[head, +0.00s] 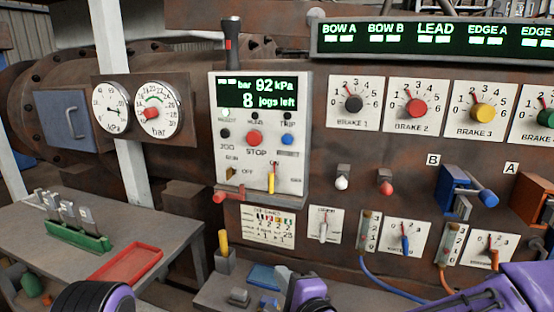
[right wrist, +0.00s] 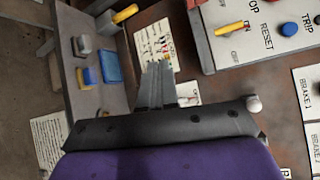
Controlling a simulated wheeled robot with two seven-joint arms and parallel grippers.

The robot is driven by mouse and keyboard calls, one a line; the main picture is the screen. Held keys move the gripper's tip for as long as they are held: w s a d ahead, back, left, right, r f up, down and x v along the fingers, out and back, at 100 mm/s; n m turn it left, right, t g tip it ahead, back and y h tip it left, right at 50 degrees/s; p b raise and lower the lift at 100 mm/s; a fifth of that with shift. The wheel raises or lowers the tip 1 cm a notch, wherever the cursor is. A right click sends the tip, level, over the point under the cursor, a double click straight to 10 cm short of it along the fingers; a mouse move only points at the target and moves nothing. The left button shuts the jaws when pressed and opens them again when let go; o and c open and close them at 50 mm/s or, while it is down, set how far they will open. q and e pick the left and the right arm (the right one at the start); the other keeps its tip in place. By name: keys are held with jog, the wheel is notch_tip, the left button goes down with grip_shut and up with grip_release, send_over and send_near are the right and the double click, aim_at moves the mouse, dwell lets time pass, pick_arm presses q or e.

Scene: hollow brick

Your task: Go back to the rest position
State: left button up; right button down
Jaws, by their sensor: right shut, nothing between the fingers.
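My right gripper (head: 307,287) is low in the middle of the head view, in front of the panel's lower part, largely cut off by the bottom edge. In the right wrist view its grey fingers (right wrist: 158,82) are together and hold nothing. They appear apart from the panel and the small shelf. Part of my left arm shows at the bottom left of the head view; its gripper is outside the picture.
A control box (head: 262,180) with a display and switches is fixed to the rusty panel. Dials, levers and hoses fill the right side. A grey table (head: 60,225) at left holds a red tray (head: 128,263). A small shelf with a blue tray (right wrist: 110,66) lies close to my right gripper.

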jog(key=s+d+f+n+g+h, duration=0.2)
jog(key=s+d+f, duration=0.2)
jog(key=f, duration=0.5)
jog(key=s+d+f+n+g+h, duration=0.1)
jog(key=s+d+f+n+g, duration=0.2)
jog(key=f, duration=0.6)
jog(key=s+d+f+n+g+h, duration=0.15)
jog(key=s+d+f, duration=0.25)
jog(key=f, duration=0.5)
jog(key=s+d+f+n+g+h, duration=0.1)
jog(key=s+d+f+g+h, duration=0.1)
jog(key=s+d+f, duration=0.3)
jog(key=s+d+f+n+g+h, duration=0.2)
jog(key=s+d+f, duration=0.3)
jog(key=s+d, duration=0.7)
jog(key=shift+s+d+g+h, duration=0.4)
jog(key=shift+s+g+h, duration=0.05)
jog(key=shift+s+h, duration=0.35)
